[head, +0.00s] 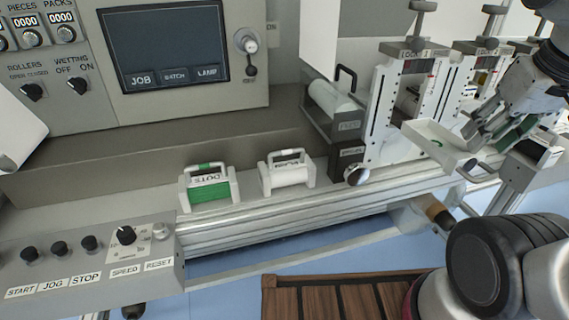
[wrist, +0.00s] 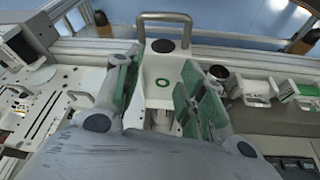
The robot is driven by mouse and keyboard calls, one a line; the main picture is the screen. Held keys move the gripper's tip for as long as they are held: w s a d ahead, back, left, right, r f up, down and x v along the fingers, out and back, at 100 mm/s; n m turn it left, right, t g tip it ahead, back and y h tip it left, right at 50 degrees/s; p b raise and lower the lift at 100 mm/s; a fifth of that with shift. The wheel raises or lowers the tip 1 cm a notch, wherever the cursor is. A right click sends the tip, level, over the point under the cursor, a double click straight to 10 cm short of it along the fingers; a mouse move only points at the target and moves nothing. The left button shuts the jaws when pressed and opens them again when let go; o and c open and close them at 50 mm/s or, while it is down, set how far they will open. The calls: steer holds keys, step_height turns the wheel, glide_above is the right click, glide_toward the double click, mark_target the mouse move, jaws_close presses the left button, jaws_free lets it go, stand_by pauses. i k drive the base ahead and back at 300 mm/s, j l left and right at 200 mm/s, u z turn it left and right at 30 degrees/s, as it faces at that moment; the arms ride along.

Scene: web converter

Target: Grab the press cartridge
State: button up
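Two handled cartridges stand on the front ledge in the head view. One has a green body and the label DOTS (head: 209,190); the other is white (head: 286,175). They also show at the right of the wrist view, the white one (wrist: 257,90) nearer and the green-edged one (wrist: 306,96) beyond. I cannot tell which is the press cartridge. My gripper (head: 478,132) is well to the right of both, beside a white tray (head: 432,136) with a green ring. In the wrist view my gripper (wrist: 160,72) has its green-padded fingers apart, with the ring visible between them.
A grey metal loop (wrist: 167,22) stands beyond the fingers. Upright press units (head: 402,95) with top knobs stand at the right. A roller unit with a black handle (head: 334,103) is behind the ledge. A control panel (head: 90,255) is at front left, a wooden slatted surface (head: 335,298) below.

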mark_target(546, 154)
steer(key=l+z, duration=0.25)
steer(key=l, duration=0.65)
steer(key=l+z, duration=0.25)
steer(key=l, duration=0.7)
